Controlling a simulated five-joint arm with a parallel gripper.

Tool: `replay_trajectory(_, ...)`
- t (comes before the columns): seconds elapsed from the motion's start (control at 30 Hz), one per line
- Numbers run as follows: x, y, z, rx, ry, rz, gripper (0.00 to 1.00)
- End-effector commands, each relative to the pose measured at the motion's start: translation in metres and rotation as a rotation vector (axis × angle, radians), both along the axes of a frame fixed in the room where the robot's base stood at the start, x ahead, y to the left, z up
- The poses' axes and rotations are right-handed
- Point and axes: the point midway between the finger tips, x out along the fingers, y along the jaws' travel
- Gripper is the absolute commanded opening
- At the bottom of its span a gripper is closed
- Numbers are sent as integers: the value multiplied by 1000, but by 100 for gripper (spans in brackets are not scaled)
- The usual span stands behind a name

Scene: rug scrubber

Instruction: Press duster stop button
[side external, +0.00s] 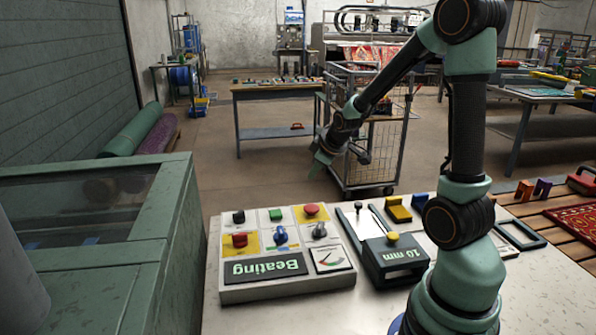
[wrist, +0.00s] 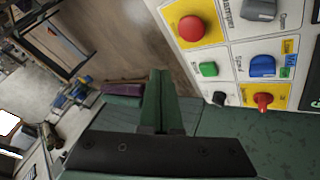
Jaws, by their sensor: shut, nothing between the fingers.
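A second red control (side external: 239,240) on yellow looks like a lever or knob in the wrist view (wrist: 263,101). The small labels are too unclear to tell which one is the duster stop. My gripper (side external: 316,172) is shut and empty, above and beyond the panel's far edge, touching nothing. Its fingers (wrist: 160,75) point past the panel.
The panel also has a green button (side external: 275,214), a black knob (side external: 238,217), a blue switch (side external: 281,236) and a gauge (side external: 330,258). A dark "10 mm" block (side external: 397,262) stands to its right. A green machine housing (side external: 100,245) rises on the left.

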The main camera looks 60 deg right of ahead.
Motion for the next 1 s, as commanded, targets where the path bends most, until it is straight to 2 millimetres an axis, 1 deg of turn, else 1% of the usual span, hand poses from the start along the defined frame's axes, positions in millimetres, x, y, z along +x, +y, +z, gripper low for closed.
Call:
replay_trajectory(0.03,-1,1,-8,3,5,0,0)
replay_trajectory(0.3,-1,1,-44,3,5,0,0)
replay_trajectory(0.5,-1,0,-63,2,2,0,0)
replay_trajectory(0.7,0,0,-71,1,1,0,0)
replay_trajectory(1.0,0,0,-71,0,0,0,0)
